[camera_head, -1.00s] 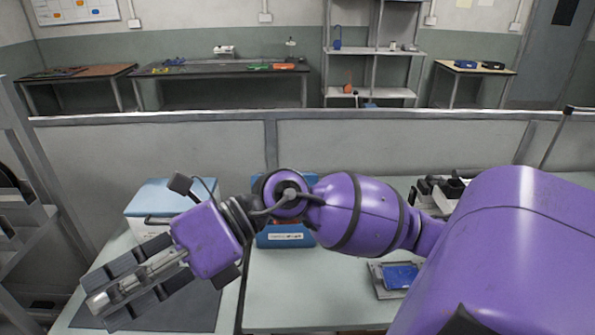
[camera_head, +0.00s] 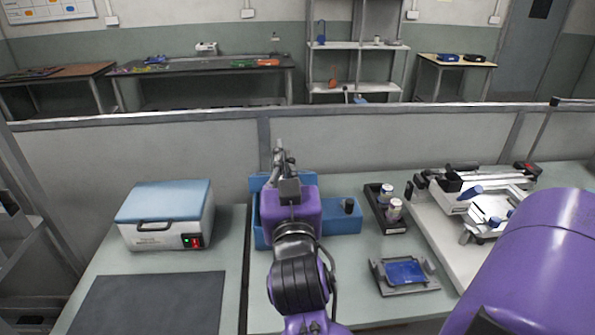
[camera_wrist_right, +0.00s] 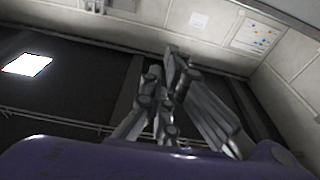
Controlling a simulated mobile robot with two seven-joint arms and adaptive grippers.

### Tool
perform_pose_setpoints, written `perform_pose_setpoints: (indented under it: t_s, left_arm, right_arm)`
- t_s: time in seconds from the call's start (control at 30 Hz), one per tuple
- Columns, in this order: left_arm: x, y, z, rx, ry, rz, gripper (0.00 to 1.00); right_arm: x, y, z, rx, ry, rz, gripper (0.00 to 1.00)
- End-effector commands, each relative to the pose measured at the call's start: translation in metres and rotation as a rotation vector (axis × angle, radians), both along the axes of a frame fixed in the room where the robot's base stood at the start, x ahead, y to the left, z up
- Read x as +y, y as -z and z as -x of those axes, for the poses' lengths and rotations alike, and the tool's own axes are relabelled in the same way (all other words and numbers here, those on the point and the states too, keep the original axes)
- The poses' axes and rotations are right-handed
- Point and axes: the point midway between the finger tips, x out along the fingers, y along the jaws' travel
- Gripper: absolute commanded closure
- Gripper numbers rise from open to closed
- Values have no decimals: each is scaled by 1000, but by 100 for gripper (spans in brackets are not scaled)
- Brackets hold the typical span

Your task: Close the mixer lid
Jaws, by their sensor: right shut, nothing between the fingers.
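A blue device (camera_head: 344,222) stands in the middle of the table, mostly hidden behind my right arm. A blue upright part (camera_head: 256,183) shows at its back left; I cannot tell if this is a raised lid. A white box (camera_head: 165,235) with a flat blue top (camera_head: 166,200), a dark front handle and a red switch stands to the left; its top looks down. Which one is the mixer is not clear. My right gripper (camera_head: 280,150) is shut and empty, pointing up above the blue device; it also shows in the right wrist view (camera_wrist_right: 172,62).
A dark mat (camera_head: 150,303) lies at the front left. To the right are a black rack with small bottles (camera_head: 388,208), a grey stand with a blue plate (camera_head: 405,272) and a white tray with instruments (camera_head: 470,205). A low partition (camera_head: 370,143) runs behind the table.

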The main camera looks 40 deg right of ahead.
Motion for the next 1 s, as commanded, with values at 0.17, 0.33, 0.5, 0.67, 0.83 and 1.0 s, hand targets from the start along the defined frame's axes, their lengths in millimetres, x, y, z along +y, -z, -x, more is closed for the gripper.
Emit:
perform_pose_setpoints:
  t_s: [0.17,0.33,0.5,0.67,0.83,1.0]
  left_arm:
    - [1,1,1,3,1,-1,60]
    - [1,0,1,3,0,0,60]
    - [0,-6,-1,-2,-1,2,60]
    - [-3,-11,-4,-8,2,7,60]
    - [-6,-14,-6,-9,4,12,60]
    - [-5,-8,1,5,3,11,60]
  right_arm:
    - [-4,35,-1,111,3,-113,100]
    - [-9,44,-7,142,11,-135,100]
    - [-24,41,-30,138,11,-131,100]
    - [-42,41,-60,137,11,-130,100]
    - [-61,42,-89,136,11,-132,100]
    - [-53,74,-78,144,11,-135,100]
